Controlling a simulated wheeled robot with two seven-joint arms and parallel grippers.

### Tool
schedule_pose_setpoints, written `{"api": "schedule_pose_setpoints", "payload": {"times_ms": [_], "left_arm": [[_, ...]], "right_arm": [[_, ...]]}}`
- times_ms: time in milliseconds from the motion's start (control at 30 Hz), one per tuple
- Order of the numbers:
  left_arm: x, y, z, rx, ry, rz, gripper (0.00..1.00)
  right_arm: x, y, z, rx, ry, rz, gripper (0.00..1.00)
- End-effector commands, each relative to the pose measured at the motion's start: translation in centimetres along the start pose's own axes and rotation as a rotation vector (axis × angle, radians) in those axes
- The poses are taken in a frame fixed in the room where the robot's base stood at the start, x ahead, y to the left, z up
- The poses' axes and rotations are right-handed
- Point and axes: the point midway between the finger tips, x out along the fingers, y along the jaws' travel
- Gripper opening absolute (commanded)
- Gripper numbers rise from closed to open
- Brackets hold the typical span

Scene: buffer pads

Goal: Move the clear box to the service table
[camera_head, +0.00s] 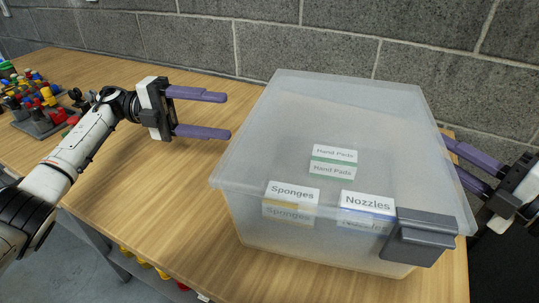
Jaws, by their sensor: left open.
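The clear box (330,110) is a large translucent lidded bin with a dark grey latch (421,238) at its front right. It stands on the wooden table (150,215). Labels reading Sponges, Nozzles and Hand Pads show at the box. My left gripper (215,115) is open and empty, its purple fingers pointing at the box's left side with a small gap. My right gripper (455,160) is at the box's right side; its purple fingers are spread apart and their tips are partly hidden by the box edge. I cannot tell whether it touches the box.
A rack of colourful parts (35,98) stands at the table's far left. A grey block wall (300,30) runs behind the table. A lower shelf with yellow and red items (145,263) shows beneath the front edge.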

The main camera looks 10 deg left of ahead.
Motion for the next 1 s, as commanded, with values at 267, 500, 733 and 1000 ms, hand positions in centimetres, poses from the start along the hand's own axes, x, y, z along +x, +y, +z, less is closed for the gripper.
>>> {"api": "schedule_pose_setpoints", "payload": {"times_ms": [267, 500, 733, 1000], "left_arm": [[-2.8, 0.0, 0.0, 0.0, -0.001, 0.0, 0.56], [-3.1, 0.0, 0.0, 0.0, 0.0, 0.0, 0.56], [-3.1, 0.0, 0.0, -0.001, 0.0, 0.0, 0.56], [-3.1, 0.0, 0.0, -0.001, 0.0, 0.0, 0.56]], "right_arm": [[0.0, 0.1, -0.1, -0.001, 0.003, 0.003, 0.25], [-2.3, -0.1, 0.0, -0.001, 0.0, -0.002, 0.25], [-7.3, -0.2, 0.0, 0.003, 0.0, -0.004, 0.25], [-11.3, -0.1, 0.0, 0.002, -0.001, -0.001, 0.25]]}}
